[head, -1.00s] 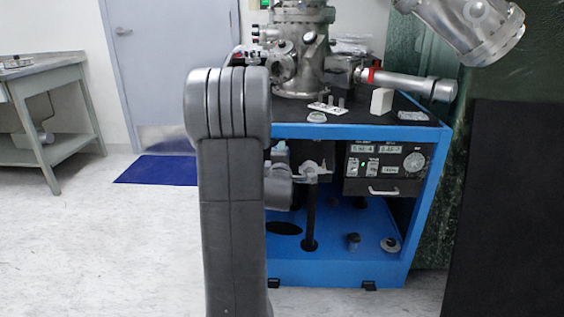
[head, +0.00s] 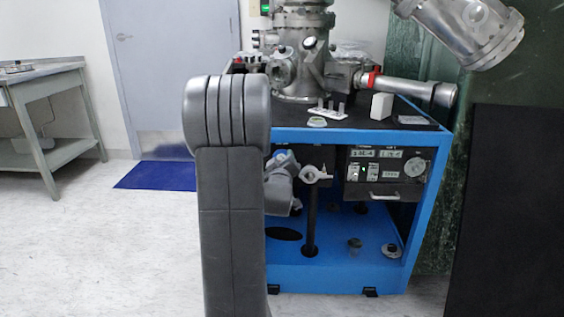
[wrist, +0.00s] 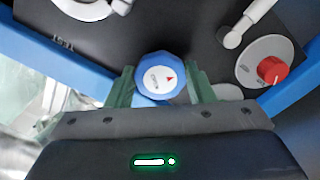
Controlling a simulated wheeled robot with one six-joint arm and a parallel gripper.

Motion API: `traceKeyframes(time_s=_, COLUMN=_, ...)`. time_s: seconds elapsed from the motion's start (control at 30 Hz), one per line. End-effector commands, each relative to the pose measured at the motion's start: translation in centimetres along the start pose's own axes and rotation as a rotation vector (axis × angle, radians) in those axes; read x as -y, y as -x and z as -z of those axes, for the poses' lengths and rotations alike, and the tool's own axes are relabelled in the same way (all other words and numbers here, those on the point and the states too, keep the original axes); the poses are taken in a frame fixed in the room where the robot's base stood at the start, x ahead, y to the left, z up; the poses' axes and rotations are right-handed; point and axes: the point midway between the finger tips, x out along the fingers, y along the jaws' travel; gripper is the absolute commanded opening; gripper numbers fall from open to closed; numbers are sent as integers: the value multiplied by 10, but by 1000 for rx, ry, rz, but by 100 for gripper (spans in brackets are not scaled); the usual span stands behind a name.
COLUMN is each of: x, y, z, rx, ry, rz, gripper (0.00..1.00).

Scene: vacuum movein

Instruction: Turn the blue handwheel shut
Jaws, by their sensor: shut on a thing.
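The blue handwheel (wrist: 144,64) is in the middle of the wrist view. It is a blue knob with a white face, small dark lettering and a red arrow mark. My gripper (wrist: 161,84) has its two green fingers on the left and right sides of the knob, shut on it. In the head view, a small blue patch (head: 283,157) shows at the end of my grey wrist, under the cart's top. It may be the handwheel, but it is too small to be sure. My arm hides much of that area.
The blue-framed cart (head: 347,281) carries a steel chamber (head: 300,50) on top. A control box (head: 388,172) sits under the top at right. In the wrist view, a red knob (wrist: 272,69) on a grey disc stands right of the handwheel. Open floor lies at left.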

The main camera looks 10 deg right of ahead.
Motion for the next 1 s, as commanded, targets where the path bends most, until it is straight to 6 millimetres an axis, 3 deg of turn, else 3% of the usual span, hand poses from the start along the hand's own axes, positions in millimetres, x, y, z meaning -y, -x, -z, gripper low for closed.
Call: traceKeyframes(time_s=1.0, x=4, y=1, z=0, rx=5, ry=-965, rz=0, gripper=26)
